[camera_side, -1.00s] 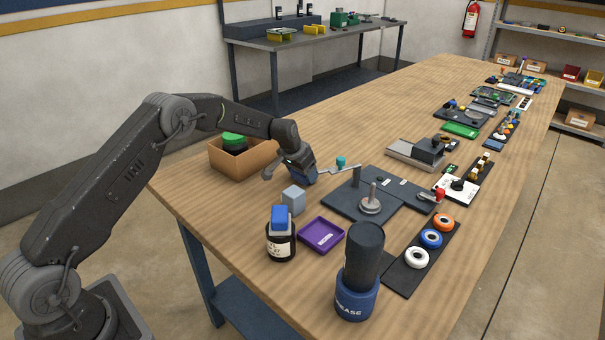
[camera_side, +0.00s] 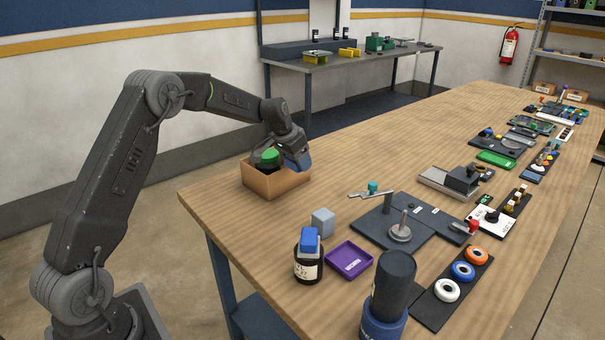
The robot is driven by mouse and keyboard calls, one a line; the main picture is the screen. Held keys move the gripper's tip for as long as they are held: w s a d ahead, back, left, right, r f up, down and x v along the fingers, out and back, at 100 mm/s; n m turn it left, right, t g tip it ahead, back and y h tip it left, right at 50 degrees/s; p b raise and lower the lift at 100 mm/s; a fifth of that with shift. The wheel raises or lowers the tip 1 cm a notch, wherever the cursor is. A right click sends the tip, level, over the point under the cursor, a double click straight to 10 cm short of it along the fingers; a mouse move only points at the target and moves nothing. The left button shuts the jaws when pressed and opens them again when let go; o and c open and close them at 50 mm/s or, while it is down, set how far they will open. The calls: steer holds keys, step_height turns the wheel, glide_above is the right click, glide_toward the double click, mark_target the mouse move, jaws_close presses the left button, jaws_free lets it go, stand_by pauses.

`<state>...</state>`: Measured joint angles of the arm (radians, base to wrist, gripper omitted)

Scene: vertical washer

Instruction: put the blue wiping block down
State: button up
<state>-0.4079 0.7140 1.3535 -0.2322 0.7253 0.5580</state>
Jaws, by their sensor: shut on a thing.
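A green-lidded item (camera_side: 269,156) is in the box. In front are a pale grey cube (camera_side: 323,221), a dark jar (camera_side: 308,268) with a bright blue top, a purple tray (camera_side: 349,260) and a grease container (camera_side: 388,290). The wood between box and cube is clear.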

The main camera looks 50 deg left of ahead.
steer(key=r, duration=0.5)
steer(key=shift+s+a+r, duration=0.15)
steer(key=shift+a+r, duration=0.05)
steer(key=shift+a, duration=0.1)
steer(key=s+a+n+y, duration=0.1)
steer(key=s+a+n, duration=0.2)
steer(key=s, duration=0.7)
steer(key=s+a+n+g+y, duration=0.1)
steer(key=s+a+n, duration=0.25)
steer(key=s, duration=0.65)
steer(key=s+a+n+y, duration=0.1)
steer(key=s+a+n, duration=0.25)
steer(key=s, duration=0.65)
steer(key=m, duration=0.1)
glide_above(234, 213)
steer(key=s, duration=0.2)
steer(key=f, duration=1.1)
steer(key=shift+w+d+f, duration=0.1)
steer(key=shift+w, duration=0.1)
steer(key=shift+w+d+f, duration=0.25)
steer(key=shift+w+f, duration=0.15)
steer(key=shift+f, duration=1.9)
steer(key=shift+f, duration=0.1)
